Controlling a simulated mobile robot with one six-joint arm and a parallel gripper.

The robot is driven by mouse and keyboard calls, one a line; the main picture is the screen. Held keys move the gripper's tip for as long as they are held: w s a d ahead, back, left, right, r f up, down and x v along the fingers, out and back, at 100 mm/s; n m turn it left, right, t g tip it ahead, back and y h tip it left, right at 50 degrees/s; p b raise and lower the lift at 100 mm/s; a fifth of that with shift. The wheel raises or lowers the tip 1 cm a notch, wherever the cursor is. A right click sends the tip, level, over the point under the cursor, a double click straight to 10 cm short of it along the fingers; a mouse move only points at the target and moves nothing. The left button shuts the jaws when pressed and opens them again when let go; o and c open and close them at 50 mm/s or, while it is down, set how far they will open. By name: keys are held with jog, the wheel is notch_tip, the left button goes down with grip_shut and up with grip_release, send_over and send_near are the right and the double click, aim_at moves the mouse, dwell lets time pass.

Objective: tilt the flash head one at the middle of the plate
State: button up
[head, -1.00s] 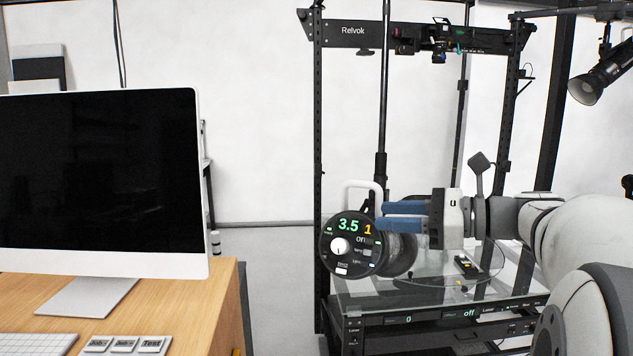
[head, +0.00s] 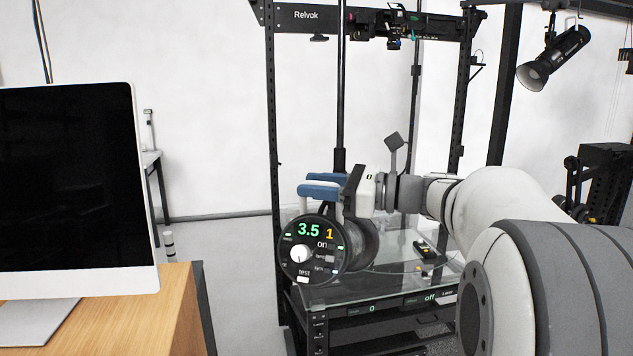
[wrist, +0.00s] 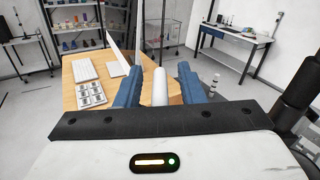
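In the wrist view the white handle (wrist: 160,88) stands between the two blue fingers, with a visible gap on each side. The gripper is open around it. The fingers partly hide the handle in the head view.
The glass plate (head: 385,275) lies behind and below the flash head, with a small black device (head: 428,252) on it. The black frame (head: 272,150) rises around it. A wooden desk (head: 165,310) with a monitor (head: 70,190) is at left. A lamp (head: 553,60) hangs at upper right.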

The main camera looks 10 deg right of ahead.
grip_shut()
dwell(0.4)
